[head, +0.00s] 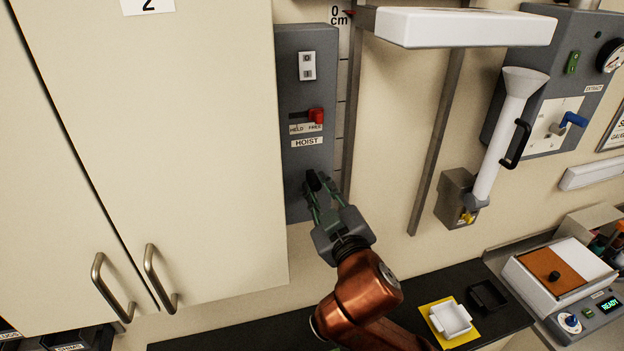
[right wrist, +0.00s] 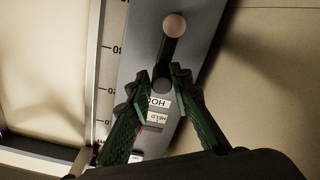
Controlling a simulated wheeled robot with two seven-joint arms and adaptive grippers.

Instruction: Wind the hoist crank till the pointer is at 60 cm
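The grey hoist box (head: 295,115) is on the wall with a HOIST label. Its dark crank shows in the right wrist view with a dark arm (right wrist: 169,52) and a pale round end (right wrist: 174,25). My right gripper (head: 315,184) is at the crank on the lower box. Its green fingertips (right wrist: 164,76) lie close on both sides of the dark crank handle and look closed on it. The scale (head: 342,85) runs beside the box. A small red pointer (head: 350,13) is near its top, by the "0 cm" marking. My left gripper is not in view.
The box carries a 0/I switch (head: 307,66) and a red lever (head: 316,115) over a HELD/FREE label. A white shelf-like carriage (head: 465,28) sits high on the rails (head: 437,140). A cabinet (head: 165,130) stands close at left. A dark counter (head: 400,290) lies below.

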